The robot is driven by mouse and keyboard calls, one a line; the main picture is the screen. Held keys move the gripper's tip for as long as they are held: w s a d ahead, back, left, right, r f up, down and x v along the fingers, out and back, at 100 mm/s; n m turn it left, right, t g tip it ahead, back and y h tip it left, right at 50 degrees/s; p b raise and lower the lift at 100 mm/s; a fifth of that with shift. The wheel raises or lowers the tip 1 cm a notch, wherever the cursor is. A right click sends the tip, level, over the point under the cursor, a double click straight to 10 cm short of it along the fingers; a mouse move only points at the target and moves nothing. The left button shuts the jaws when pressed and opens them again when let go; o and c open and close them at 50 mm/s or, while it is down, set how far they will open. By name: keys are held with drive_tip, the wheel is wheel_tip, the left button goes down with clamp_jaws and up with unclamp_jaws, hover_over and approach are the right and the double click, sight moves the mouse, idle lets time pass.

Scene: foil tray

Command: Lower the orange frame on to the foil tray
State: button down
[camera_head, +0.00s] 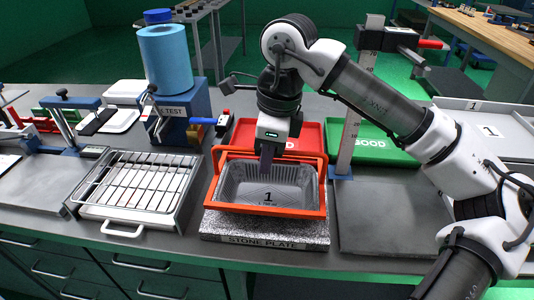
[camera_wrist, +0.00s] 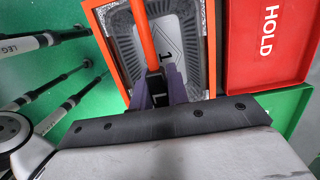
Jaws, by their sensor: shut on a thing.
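The orange frame (camera_head: 300,211) surrounds the opening of the grey foil tray (camera_head: 233,186), which is marked 1. The tray sits above the speckled stone plate (camera_head: 222,226). My gripper (camera_head: 267,160) comes down from above, shut on the frame's raised crossbar. In the wrist view my gripper (camera_wrist: 160,88) has its fingers on either side of the orange bar, and the frame's side (camera_wrist: 104,42) runs along the tray's edge (camera_wrist: 122,28). I cannot tell whether the frame touches the tray's rim all round.
A red tray (camera_head: 310,135) marked HOLD in the wrist view and a green GOOD tray (camera_head: 370,150) lie behind. A wire rack (camera_head: 140,185) is at left, an upright ruler post (camera_head: 352,120) at right. A bare dark plate (camera_head: 385,220) lies right of the stone plate.

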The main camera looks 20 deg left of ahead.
drive_tip(key=shift+f, duration=0.25)
drive_tip(key=c, duration=1.3)
unclamp_jaws()
drive_tip(key=r, duration=0.4)
drive_tip(key=d+r, duration=0.1)
drive_tip(key=r, duration=0.4)
drive_tip(key=d+r, duration=0.1)
drive_tip(key=r, duration=0.3)
drive_tip(key=shift+w+r, duration=0.3)
drive_tip(key=shift+r, duration=0.05)
